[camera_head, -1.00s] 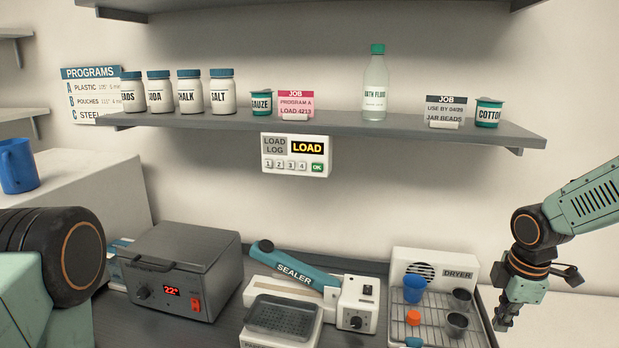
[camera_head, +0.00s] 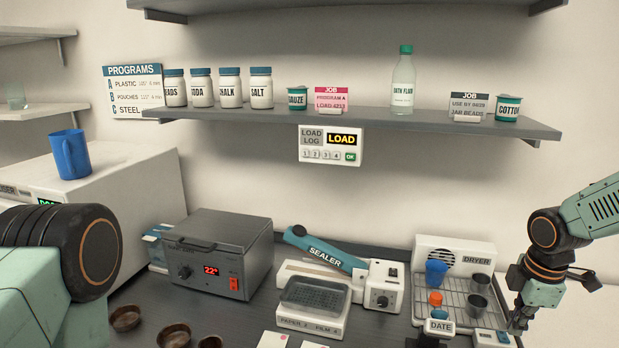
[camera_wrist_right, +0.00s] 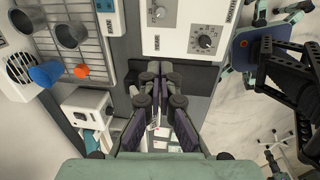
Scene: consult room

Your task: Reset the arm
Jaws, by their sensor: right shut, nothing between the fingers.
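My right gripper (camera_head: 518,322) hangs at the right side of the head view, beside the dryer's right edge and above the counter. Its fingers are together and hold nothing.
Small brown bowls (camera_head: 174,336) stand in front. A shelf (camera_head: 350,122) with jars and a bottle spans above.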

